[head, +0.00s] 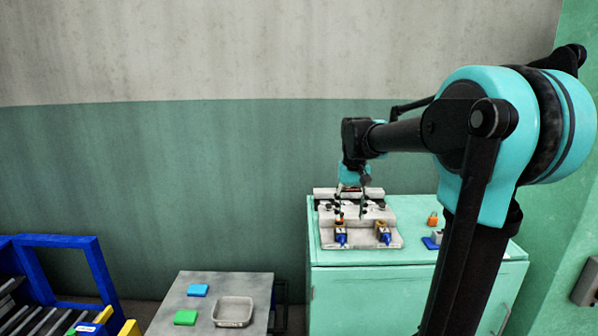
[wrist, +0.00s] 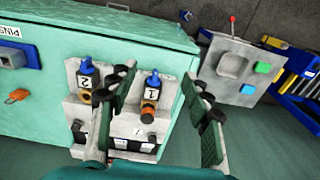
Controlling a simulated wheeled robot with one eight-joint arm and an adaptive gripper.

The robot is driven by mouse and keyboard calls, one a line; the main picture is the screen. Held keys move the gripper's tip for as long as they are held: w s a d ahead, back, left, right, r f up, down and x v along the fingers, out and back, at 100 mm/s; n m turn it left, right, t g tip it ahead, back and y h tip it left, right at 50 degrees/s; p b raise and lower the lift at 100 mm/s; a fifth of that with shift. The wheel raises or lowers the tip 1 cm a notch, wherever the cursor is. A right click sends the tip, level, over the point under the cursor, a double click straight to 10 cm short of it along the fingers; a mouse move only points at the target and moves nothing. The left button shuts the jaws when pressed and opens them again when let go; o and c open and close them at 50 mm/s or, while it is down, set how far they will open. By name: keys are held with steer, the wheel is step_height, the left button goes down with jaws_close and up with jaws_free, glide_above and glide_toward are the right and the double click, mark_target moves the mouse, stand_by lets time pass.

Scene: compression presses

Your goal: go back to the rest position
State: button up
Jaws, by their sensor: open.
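My gripper (head: 351,208) hangs over the grey press fixture (head: 328,241) on the green cabinet, its fingers pointing down. In the wrist view my gripper (wrist: 163,88) has its two green-padded fingers wide apart. Nothing is held between them. The fixture's station marked 1 (wrist: 151,90) shows between the fingers, with a blue top and an orange-brown ring. The station marked 2 (wrist: 86,80) lies left of it, near the left finger. Whether a finger touches the fixture I cannot tell.
The green cabinet (head: 420,275) also bears an orange piece (head: 432,218) and a blue-and-grey block (head: 434,240). A grey table (head: 180,306) at lower left holds a blue block (head: 198,290), a green block (head: 186,317) and a tray (head: 232,323). A blue-framed rack (head: 100,280) stands farther left.

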steer(key=s+d+f+t, duration=0.1)
steer(key=s+f+t, duration=0.1)
steer(key=s+f, duration=0.8)
steer(key=s+d+f+t, duration=0.2)
steer(key=s+f, duration=0.8)
steer(key=s, duration=0.1)
steer(key=shift+d+f, duration=0.15)
steer(key=shift+d, duration=0.15)
stand_by(0.7)
